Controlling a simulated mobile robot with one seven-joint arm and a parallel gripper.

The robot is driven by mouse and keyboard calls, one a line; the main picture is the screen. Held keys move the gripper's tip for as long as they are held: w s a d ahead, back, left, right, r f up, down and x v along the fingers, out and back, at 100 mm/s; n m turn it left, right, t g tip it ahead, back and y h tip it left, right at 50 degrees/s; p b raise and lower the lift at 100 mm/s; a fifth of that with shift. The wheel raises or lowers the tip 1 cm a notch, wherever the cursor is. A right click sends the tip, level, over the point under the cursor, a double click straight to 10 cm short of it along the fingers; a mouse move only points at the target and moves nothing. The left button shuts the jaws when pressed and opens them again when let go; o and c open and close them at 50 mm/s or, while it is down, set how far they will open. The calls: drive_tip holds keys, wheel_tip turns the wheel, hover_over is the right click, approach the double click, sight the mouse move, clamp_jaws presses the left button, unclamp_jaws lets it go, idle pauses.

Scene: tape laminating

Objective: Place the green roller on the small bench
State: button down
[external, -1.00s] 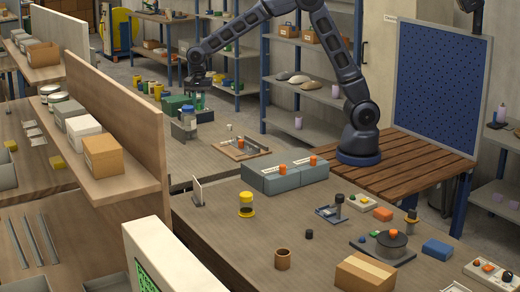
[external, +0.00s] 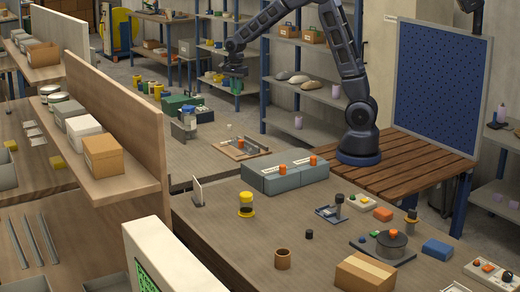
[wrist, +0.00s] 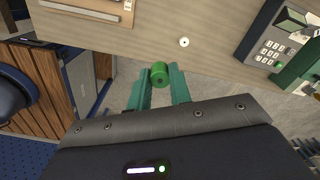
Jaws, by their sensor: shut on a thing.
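The green roller (wrist: 160,74) is a short green cylinder, held between the green fingers of my gripper (wrist: 159,88) in the wrist view. In the external view my gripper (external: 237,87) hangs in the air, past the right edge of the far workbench, in front of the blue-framed shelves. The roller is too small there to tell from the fingers. A low slatted wooden bench (external: 425,165) with blue legs stands at the right, and my arm's base is on it. I cannot tell whether this is the small bench.
The far workbench (external: 200,160) carries a wooden tray (external: 262,154) and a green box (external: 180,104). A keypad device (wrist: 268,52) shows at the right of the wrist view. Blue-framed shelves (external: 283,102) stand behind my arm. Floor shows below the gripper.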

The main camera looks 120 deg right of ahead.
sight(236, 134)
wheel_tip(236, 134, down, 19)
drive_tip(key=shift+f, duration=0.2)
idle(0.4)
drive_tip(key=shift+f, duration=0.15)
drive_tip(key=c, duration=1.3)
unclamp_jaws()
wheel_tip(236, 134, up, 12)
drive_tip(key=shift+r, duration=0.2)
